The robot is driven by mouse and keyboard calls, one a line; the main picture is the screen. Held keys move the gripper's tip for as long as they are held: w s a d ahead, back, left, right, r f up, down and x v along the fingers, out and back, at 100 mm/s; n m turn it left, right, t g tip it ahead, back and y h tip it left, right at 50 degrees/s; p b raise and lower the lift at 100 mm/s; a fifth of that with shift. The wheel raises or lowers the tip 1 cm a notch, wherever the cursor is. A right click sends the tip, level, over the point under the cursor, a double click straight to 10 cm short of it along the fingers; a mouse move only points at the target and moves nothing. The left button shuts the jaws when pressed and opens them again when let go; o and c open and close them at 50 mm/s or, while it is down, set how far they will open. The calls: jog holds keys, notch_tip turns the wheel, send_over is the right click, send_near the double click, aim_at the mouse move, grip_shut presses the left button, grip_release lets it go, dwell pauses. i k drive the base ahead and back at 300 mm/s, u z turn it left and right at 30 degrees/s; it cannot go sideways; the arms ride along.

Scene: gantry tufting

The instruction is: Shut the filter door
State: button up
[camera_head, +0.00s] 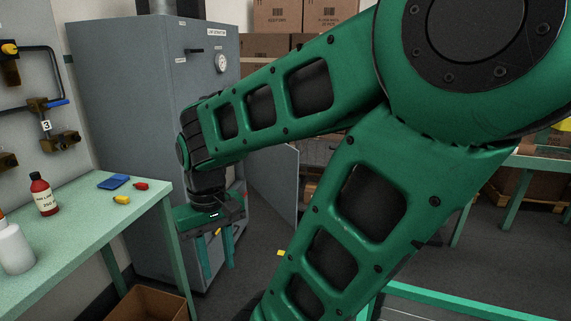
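The grey extraction cabinet (130,90) stands at the back left, with a round gauge high on its front. A flat grey panel (275,185), which looks like the filter door, stands open and swung out to the right from the cabinet's lower front. My arm hides its upper edge and part of the cabinet front. My gripper (218,270) points down in front of the cabinet's lower part, left of the panel.
A green table (85,228) at left bears a red bottle (43,195), a white bottle (15,252) and small coloured items. An open cardboard box (145,303) is below its edge. A small yellow object (281,253) shows near the arm. Stacked cartons (300,15) stand behind.

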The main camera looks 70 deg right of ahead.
aim_at(273, 171)
jog(key=z, duration=3.55)
jog(key=i, duration=3.5)
jog(key=u, duration=1.25)
